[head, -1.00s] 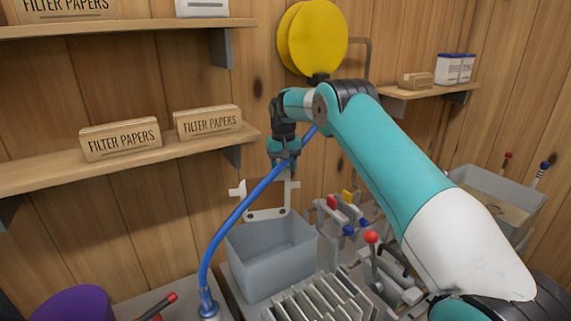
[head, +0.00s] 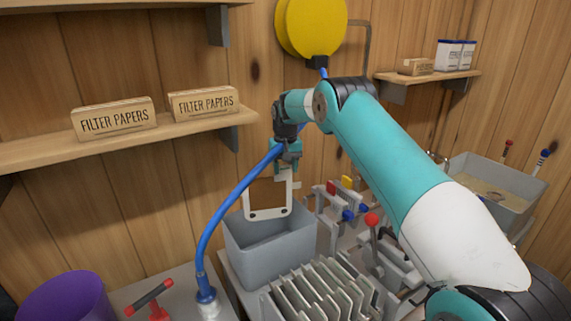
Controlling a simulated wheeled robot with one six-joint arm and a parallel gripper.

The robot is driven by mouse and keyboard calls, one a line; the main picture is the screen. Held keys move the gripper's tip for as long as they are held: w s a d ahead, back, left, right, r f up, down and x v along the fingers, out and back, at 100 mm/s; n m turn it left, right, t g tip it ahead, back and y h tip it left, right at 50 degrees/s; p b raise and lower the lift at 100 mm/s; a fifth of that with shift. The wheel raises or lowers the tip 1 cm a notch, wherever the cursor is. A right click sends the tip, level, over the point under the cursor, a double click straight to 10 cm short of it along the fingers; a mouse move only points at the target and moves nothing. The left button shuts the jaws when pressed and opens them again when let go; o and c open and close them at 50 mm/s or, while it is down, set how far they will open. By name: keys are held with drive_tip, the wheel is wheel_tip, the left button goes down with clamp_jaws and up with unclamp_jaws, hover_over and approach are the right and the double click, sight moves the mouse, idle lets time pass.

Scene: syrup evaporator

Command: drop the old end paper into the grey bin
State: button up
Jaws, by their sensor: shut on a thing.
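My gripper (head: 287,166) is shut on the old end paper (head: 268,213), holding it by its top edge. The paper hangs upright, with a white border, a side tab and two dark holes along the bottom. I cannot tell whether its brown middle is stained paper or the wall seen through it. The grey bin (head: 268,252) stands below it, open at the top. The paper's lower edge overlaps the bin's mouth in the picture; I cannot tell whether it is below the rim. The bin's floor is hidden.
A blue hose (head: 225,215) arcs up in front of my gripper from the left. A rack of pale plates (head: 320,293) stands before the bin, with red- and blue-knobbed levers (head: 371,221) to the right. A shelf (head: 120,142) with filter-paper boxes is at left.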

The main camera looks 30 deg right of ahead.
sight(285, 178)
wheel_tip(285, 178, down, 12)
drive_tip(key=b, duration=0.6)
drive_tip(key=shift+s+a, duration=0.1)
drive_tip(key=shift+s, duration=0.05)
drive_tip(key=o, duration=1.3)
drive_tip(key=shift+r, duration=0.15)
drive_tip(key=shift+r+p, duration=2.1)
drive_tip(key=shift+r, duration=1.8)
